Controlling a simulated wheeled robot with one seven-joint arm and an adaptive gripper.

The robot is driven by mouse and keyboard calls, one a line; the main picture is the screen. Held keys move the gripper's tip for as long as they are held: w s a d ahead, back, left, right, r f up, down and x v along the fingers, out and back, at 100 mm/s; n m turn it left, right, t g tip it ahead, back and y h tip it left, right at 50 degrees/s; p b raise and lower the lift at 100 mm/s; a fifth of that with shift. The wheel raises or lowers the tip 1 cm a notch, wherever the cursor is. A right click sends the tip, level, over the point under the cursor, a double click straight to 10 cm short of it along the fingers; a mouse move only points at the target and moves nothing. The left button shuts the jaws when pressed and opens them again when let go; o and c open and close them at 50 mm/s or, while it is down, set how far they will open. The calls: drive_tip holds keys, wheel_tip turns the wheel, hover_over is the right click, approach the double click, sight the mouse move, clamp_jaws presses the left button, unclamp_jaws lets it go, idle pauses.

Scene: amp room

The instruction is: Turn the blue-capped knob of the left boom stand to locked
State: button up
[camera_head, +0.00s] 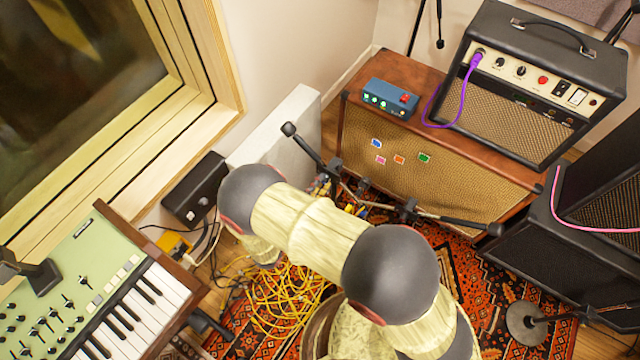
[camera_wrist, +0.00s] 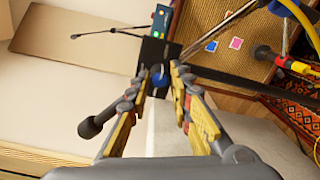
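The left boom stand (camera_head: 308,150) stands in front of the brown speaker cabinet, its boom slanting up to the left. In the wrist view its black clutch (camera_wrist: 150,58) is just beyond my fingertips. The blue-capped knob (camera_wrist: 160,77) sits between the two fingertips of my gripper (camera_wrist: 163,75). The fingers are apart, one on each side of the cap; I cannot tell whether they touch it. The knob's marking and exact angle are too small to read. In the head view my arm covers much of the stand, and the cap cannot be made out.
A second boom stand (camera_head: 450,219) is to the right, and a red-and-yellow part (camera_wrist: 285,62) shows at the wrist view's right. The cabinet (camera_head: 440,165), white panel (camera_head: 285,125) and keyboard (camera_head: 125,310) surround the arm. Yellow cables (camera_head: 280,300) lie on the rug.

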drive_tip(key=o, duration=0.3)
drive_tip(key=shift+o, duration=0.2)
drive_tip(key=shift+s+a, duration=0.1)
drive_tip(key=v, duration=1.1)
drive_tip(key=shift+s+a, duration=0.2)
drive_tip(key=shift+s, duration=0.1)
drive_tip(key=shift+f, duration=0.15)
